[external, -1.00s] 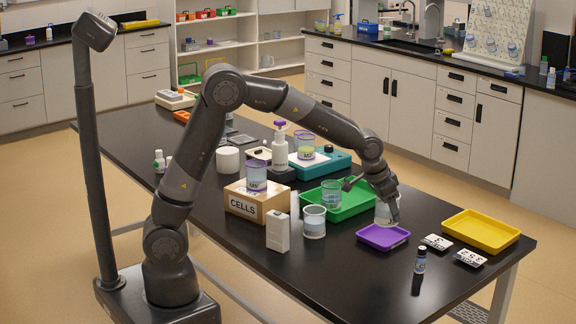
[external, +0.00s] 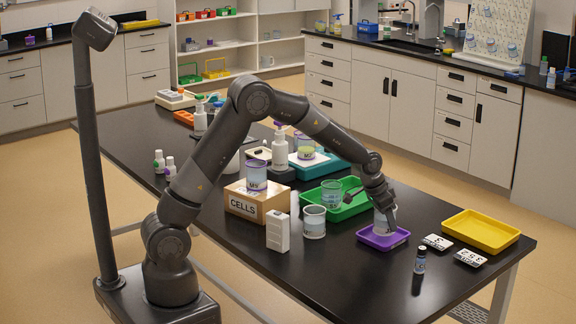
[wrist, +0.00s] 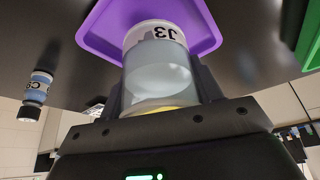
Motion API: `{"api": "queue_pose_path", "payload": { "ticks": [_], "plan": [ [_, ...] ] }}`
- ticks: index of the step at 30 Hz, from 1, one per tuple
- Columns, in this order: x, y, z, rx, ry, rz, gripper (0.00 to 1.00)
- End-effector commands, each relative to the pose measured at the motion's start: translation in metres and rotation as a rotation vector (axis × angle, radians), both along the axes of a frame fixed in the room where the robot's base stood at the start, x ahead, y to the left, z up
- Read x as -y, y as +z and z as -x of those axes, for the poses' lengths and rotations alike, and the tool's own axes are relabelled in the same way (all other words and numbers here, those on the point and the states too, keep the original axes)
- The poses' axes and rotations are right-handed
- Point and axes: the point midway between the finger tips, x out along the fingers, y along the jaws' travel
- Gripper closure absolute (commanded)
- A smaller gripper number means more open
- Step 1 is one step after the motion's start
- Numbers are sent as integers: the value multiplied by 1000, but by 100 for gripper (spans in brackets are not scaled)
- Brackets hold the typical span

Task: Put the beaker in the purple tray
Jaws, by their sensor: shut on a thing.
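My gripper (external: 384,208) is shut on a clear beaker (external: 385,222) with a white label and pale contents. The beaker is upright, low over the purple tray (external: 367,240), within its outline. Whether its base touches the tray floor cannot be told. In the wrist view the beaker (wrist: 158,70) sits between both fingers, and its labelled end lies in front of the purple tray (wrist: 98,35).
The green tray (external: 355,210) with another beaker (external: 331,194) is just behind. A beaker (external: 314,222) and a white box (external: 278,231) stand to the left. The yellow tray (external: 480,231), number cards (external: 437,242) and a small vial (external: 420,261) are right.

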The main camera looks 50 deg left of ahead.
Motion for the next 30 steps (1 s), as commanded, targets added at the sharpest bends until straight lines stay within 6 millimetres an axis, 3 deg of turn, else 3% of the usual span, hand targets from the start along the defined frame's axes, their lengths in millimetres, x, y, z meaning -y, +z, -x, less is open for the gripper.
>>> {"api": "queue_pose_path", "payload": {
  "ticks": [4, 15, 16, 24, 30],
  "plan": [
    [0, -18, 0, 0, -1, 0, 69],
    [0, -22, 0, 0, 0, -1, 69],
    [0, -23, 0, 0, 0, 0, 40],
    [0, -22, 0, 0, 0, -1, 19],
    [0, -22, 0, 0, 0, -1, 19]
  ]
}}
